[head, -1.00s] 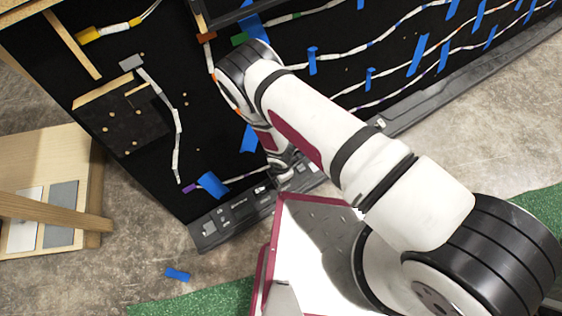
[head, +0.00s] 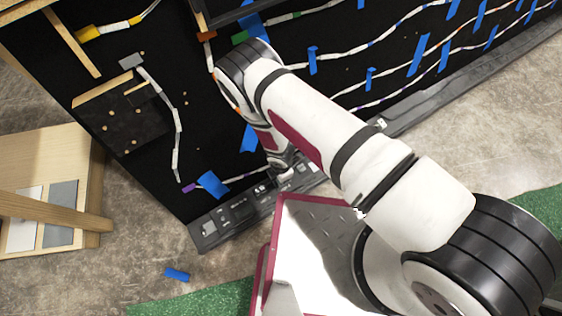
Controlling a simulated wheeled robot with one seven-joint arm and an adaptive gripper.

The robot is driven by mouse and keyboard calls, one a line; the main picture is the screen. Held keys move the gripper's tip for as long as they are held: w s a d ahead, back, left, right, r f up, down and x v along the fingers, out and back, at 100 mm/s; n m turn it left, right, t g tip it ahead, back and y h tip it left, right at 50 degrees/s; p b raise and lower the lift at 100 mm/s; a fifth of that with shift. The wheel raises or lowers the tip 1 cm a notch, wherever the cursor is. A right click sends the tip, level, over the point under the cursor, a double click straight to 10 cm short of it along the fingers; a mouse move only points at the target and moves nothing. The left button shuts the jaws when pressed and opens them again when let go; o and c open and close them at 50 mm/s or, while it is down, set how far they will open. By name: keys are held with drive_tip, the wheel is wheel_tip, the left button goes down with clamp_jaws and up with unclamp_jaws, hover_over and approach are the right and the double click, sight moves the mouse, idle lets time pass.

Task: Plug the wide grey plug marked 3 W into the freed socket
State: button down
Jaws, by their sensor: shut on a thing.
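A long dark grey console strip (head: 209,231) with several small pale and dark blocks lies along the foot of a black panel. My gripper (head: 284,173) is a small grey shape at the end of my arm, just over this strip and partly hidden by my wrist. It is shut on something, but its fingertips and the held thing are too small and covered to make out. A grey block (head: 131,62) sits at the end of a white cable on the panel's upper left. No 3 W marking is readable, and I cannot tell which socket is free.
The black panel (head: 215,165) carries white cables, coloured connectors and several blue tape strips. A white tray with a red rim (head: 276,215) stands in front of the strip. A blue piece (head: 177,274) lies on the concrete floor. A wooden frame (head: 85,200) stands at left.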

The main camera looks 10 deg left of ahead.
drive_tip(key=c, duration=1.3)
unclamp_jaws()
drive_tip(key=shift+s+f, duration=0.1)
drive_tip(key=shift+f, duration=0.45)
drive_tip(key=shift+c, duration=0.2)
drive_tip(key=shift+s+d, duration=0.1)
drive_tip(key=shift+d, duration=0.05)
drive_tip(key=shift+r, duration=0.1)
drive_tip(key=o, duration=0.9)
drive_tip(key=shift+c, duration=0.2)
drive_tip(key=shift+r, duration=0.15)
drive_tip(key=shift+r, duration=0.15)
drive_tip(key=shift+r+p, duration=2.6)
drive_tip(key=shift+r, duration=0.7)
